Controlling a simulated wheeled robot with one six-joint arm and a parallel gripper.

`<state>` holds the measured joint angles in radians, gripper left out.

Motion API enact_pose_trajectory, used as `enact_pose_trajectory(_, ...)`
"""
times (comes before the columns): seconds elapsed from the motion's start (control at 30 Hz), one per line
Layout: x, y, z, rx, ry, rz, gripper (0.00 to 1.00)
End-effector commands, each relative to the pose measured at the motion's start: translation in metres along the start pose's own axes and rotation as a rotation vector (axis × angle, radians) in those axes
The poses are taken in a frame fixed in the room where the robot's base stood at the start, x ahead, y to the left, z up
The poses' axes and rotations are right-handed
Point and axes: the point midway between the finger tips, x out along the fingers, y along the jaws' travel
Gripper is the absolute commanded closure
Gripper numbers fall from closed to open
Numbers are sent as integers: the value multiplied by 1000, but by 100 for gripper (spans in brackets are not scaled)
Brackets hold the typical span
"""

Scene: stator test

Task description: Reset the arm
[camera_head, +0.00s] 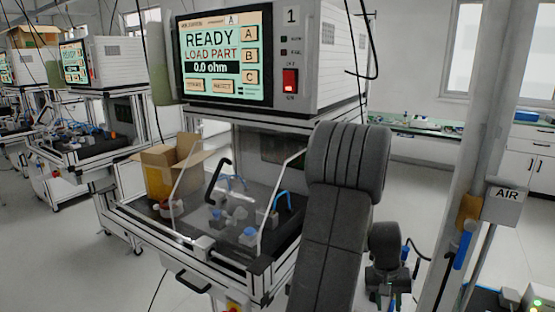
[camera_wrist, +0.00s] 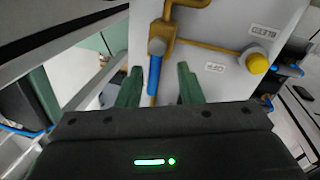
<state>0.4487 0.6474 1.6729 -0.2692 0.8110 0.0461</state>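My gripper shows in the wrist view (camera_wrist: 161,84) with its two green fingers apart and nothing held between them. Beyond the gap is a blue valve handle (camera_wrist: 154,72) on a brass pipe, in front of a pale panel. It looks apart from the fingers, though the exact distance is hard to tell. In the head view my arm hangs down in front of the test station (camera_head: 283,220), right of its clear guard. The blue handle (camera_head: 462,250) hangs on the post under the AIR sign (camera_head: 503,203), to the right of my arm.
The station's screen (camera_head: 222,57) reads READY, LOAD PART, 0.0 ohm. A cardboard box (camera_head: 172,168) stands at the bench's left. A yellow knob (camera_wrist: 258,62) labelled BLEED sits on the panel. Floor is clear between the arm and the back counter (camera_head: 430,135).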

Motion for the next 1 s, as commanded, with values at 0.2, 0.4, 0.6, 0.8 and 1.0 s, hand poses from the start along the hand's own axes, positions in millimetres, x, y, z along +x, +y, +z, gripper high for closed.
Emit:
enact_pose_trajectory(0.2, -1, -2, 1, -82, 16, 0, 67)
enact_pose_trajectory(0.4, 0, -3, 1, -96, 18, 0, 67)
enact_pose_trajectory(0.6, -1, -3, 1, -95, 19, 0, 67)
enact_pose_trajectory(0.8, -14, -6, 1, -105, 35, 3, 67)
enact_pose_trajectory(1.0, -43, -14, 3, -128, 73, 9, 67)
